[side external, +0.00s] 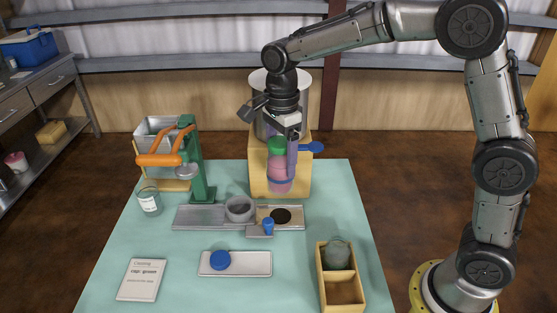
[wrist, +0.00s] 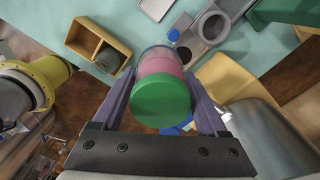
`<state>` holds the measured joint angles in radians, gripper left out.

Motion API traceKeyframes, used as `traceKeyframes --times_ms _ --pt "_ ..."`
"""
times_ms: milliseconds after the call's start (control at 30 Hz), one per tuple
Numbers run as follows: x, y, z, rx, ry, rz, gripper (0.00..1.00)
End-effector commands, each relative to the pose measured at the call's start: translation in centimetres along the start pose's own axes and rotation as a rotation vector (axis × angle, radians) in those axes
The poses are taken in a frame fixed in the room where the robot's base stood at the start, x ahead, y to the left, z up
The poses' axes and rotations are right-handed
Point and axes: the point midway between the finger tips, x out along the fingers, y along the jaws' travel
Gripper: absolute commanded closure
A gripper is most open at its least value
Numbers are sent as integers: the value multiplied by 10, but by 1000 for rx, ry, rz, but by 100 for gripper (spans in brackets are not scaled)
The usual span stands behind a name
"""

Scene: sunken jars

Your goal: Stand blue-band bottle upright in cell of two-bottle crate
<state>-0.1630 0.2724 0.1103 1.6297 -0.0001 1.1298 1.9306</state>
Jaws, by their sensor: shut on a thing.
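The bottle (side external: 279,172) has a green cap, a pink body and a bluish band near its bottom. It stands upright in the air in front of the wooden stand. My gripper (side external: 281,163) is shut on it, a purple finger on each side. In the wrist view the green cap of the bottle (wrist: 160,101) faces the camera, between the fingers of my gripper (wrist: 161,78). The two-bottle crate (side external: 360,291) is on the mat at front right, well away from the bottle. Its back cell holds a grey-green jar (side external: 337,254); its front cell is empty.
A metal tray (side external: 250,264) holds a blue cap (side external: 220,260). A metal plate with a ring (side external: 239,208) and a small blue piece (side external: 268,226) lies mid-mat. A green press (side external: 197,165), a can (side external: 149,201) and a card (side external: 142,280) are left. A large pot (side external: 298,90) stands behind.

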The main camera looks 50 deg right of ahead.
Motion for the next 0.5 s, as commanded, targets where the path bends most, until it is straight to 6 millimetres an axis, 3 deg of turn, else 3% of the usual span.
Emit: traceKeyframes --times_ms 267,500 --pt "-9 38 5 -3 -2 -4 100" --pt "-14 98 5 -5 -2 -5 100"
